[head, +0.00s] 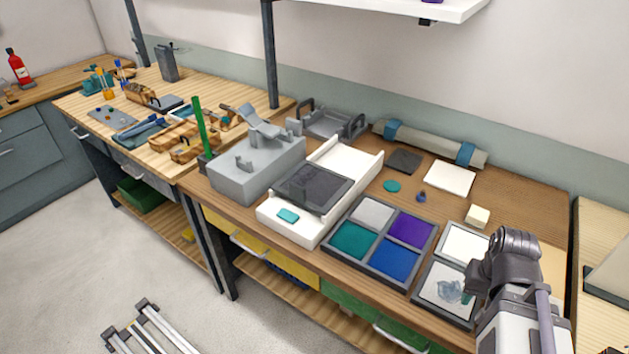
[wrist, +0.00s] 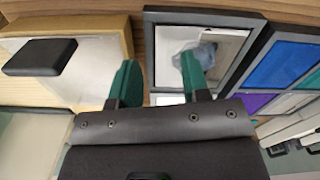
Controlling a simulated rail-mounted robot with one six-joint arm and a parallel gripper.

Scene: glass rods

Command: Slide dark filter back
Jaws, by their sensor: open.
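The dark filter (head: 314,187) is a dark, see-through plate lying across the white box-like tray (head: 288,226) in the middle of the bench. A teal tab (head: 288,215) is on the tray's front part, in front of the filter. My gripper (wrist: 157,78) is open and empty in the wrist view, with two green fingertips apart. In the head view my gripper (head: 468,294) is at the right, over the bench's front right, well away from the filter. The filter does not clearly show in the wrist view.
A grey block fixture (head: 268,172) stands left of the tray. A sample tray (head: 380,226) with grey, purple, teal and blue squares lies on its right. A framed pane with a bluish glassy piece (head: 447,290) is near my gripper. A cream cube (head: 478,215) sits behind.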

